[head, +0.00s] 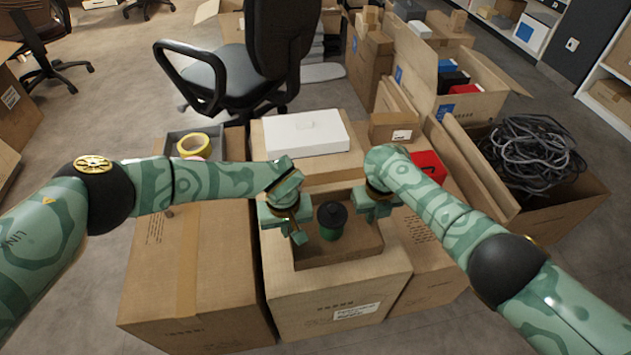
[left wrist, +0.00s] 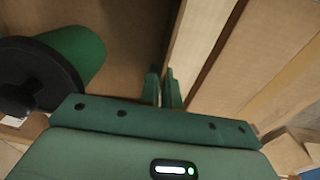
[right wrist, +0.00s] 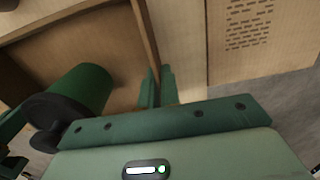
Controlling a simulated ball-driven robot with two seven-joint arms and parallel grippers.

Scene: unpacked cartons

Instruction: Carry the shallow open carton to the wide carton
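The shallow open carton (head: 338,254) sits on top of a closed middle carton (head: 335,292). A green cylinder with a black lid (head: 331,221) stands inside it. My left gripper (head: 292,222) is at its left wall, with the fingers close together on either side of the thin wall (left wrist: 180,40). My right gripper (head: 374,206) is at its right wall, its fingers likewise pinching the rim (right wrist: 146,35). A broad closed carton (head: 190,270) stands at left; I cannot tell for sure whether it is the wide carton.
A white box (head: 306,133) lies on a carton behind. A grey tray with yellow tape (head: 193,145) is at the back left. Another closed carton (head: 435,275) stands at right. An open carton of black cables (head: 565,205) is further right. An office chair (head: 225,75) stands behind.

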